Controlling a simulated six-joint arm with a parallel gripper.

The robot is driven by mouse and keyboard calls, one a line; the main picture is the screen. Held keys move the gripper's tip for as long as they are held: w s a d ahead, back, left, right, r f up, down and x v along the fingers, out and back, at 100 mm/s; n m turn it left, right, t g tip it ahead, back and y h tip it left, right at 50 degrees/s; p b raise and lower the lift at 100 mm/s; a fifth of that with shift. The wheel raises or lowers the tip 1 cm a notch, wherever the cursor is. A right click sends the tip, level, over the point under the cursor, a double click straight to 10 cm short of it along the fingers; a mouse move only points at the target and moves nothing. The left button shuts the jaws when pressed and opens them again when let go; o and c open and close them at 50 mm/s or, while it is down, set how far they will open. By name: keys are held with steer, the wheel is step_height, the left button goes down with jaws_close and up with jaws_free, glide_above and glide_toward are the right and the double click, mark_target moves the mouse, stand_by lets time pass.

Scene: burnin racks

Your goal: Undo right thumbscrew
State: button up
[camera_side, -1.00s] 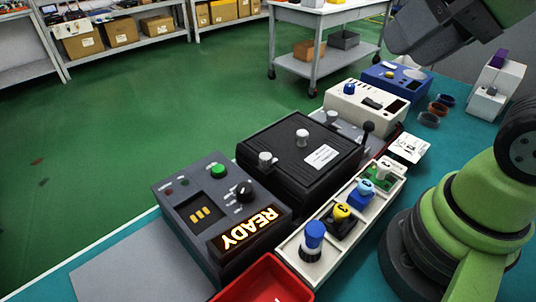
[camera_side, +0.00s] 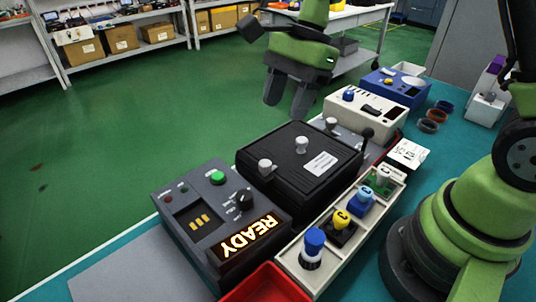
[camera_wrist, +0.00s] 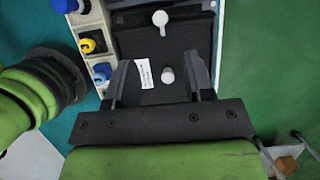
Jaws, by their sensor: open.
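A black box with a lid (camera_side: 285,160) stands on the teal table. A silver thumbscrew (camera_side: 331,123) is at its far end, a second one (camera_side: 265,166) at its near end, and a pale knob (camera_side: 302,145) sits mid-lid. My gripper (camera_side: 288,106) is open and empty, pointing down, in the air above and behind the box's far side. In the wrist view, the mid-lid knob (camera_wrist: 167,75) appears between my open fingers (camera_wrist: 160,85), and the near-end thumbscrew (camera_wrist: 160,18) is farther up. The far-end thumbscrew is hidden there.
A grey control unit (camera_side: 220,215) shows READY at the near end. A cream tray (camera_side: 335,250) of coloured connectors runs along the box's right side. A black-knobbed lever (camera_side: 367,134) stands at the far right corner. White (camera_side: 365,110) and blue (camera_side: 397,86) instruments stand farther back.

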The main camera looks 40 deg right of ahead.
mark_target(267, 162)
steer(key=x, duration=1)
steer(key=shift+a+f, duration=0.1)
steer(key=shift+f, duration=0.25)
jaws_close()
